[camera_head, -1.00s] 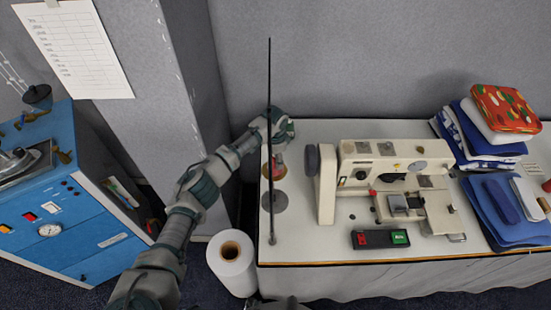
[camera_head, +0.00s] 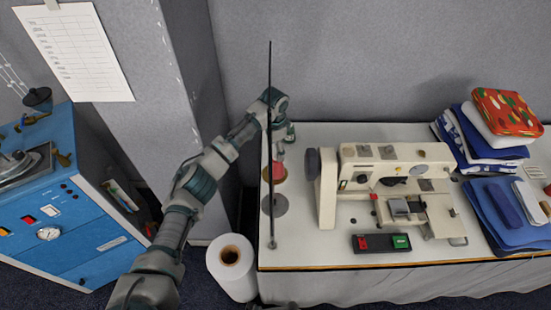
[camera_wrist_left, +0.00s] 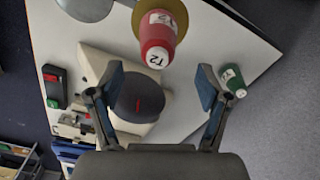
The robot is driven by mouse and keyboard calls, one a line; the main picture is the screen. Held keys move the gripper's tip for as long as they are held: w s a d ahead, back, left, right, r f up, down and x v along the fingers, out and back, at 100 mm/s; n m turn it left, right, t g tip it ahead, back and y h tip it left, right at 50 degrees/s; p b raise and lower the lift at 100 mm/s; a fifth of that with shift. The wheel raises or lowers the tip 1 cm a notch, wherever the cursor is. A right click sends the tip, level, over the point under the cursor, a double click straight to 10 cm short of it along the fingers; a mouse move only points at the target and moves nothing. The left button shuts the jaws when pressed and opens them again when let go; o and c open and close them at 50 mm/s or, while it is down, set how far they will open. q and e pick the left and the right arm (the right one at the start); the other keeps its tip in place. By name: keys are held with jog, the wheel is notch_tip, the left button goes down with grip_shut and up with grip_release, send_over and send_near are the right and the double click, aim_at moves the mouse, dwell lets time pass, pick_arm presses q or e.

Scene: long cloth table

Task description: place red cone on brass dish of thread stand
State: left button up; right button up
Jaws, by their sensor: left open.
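A grey dish (camera_head: 275,204) of the stand is empty.
A sewing machine (camera_head: 395,178) stands close to the right of the stand. Folded cloth (camera_head: 490,130) is at the far right. A white roll (camera_head: 230,262) stands on the floor.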

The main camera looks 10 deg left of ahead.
pick_arm(q)
notch_tip(320, 180, up, 3)
jog(key=shift+r, duration=0.5)
jog(key=shift+a, duration=0.1)
pick_arm(e)
jog(key=shift+d+f, duration=0.15)
jog(key=shift+d, duration=0.15)
